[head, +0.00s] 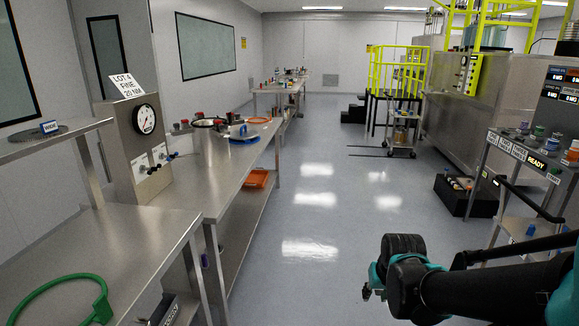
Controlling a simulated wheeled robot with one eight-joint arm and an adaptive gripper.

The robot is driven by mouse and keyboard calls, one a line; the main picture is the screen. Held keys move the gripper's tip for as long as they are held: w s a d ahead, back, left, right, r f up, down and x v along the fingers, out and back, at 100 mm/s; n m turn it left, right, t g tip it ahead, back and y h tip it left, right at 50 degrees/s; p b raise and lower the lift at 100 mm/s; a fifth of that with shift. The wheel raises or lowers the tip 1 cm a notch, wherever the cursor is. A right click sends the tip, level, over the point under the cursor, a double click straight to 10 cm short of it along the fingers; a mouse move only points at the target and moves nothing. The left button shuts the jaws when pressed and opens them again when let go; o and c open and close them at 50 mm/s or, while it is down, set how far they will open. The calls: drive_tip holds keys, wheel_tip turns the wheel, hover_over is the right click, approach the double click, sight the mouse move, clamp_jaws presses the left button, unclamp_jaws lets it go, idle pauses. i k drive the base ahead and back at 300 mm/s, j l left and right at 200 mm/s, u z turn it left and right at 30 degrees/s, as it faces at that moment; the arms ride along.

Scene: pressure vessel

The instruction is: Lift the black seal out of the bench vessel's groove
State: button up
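The bench vessel (212,143) is a steel pot standing on the long steel bench at left, beside the gauge panel. Its rim shows small fittings and a dark top edge, too small to make out. I cannot tell the black seal or its groove apart at this distance. My black and teal arm reaches in from the lower right, over the aisle floor and far from the vessel. No gripper fingers can be made out on it.
A blue round part (243,139) and an orange ring (259,120) lie beyond the vessel. A gauge panel (137,140) stands before it. A green ring (62,290) lies on the near bench. A cart (515,155) stands at right. The middle aisle floor (320,200) is clear.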

sight(230, 114)
drive_tip(key=i+u, duration=0.15)
drive_tip(key=i, duration=0.3)
drive_tip(key=i+l+u, duration=0.15)
drive_tip(key=i, duration=0.3)
drive_tip(key=i+l+u, duration=0.1)
drive_tip(key=i, duration=0.35)
drive_tip(key=i+l+u, duration=0.15)
drive_tip(key=i, duration=0.25)
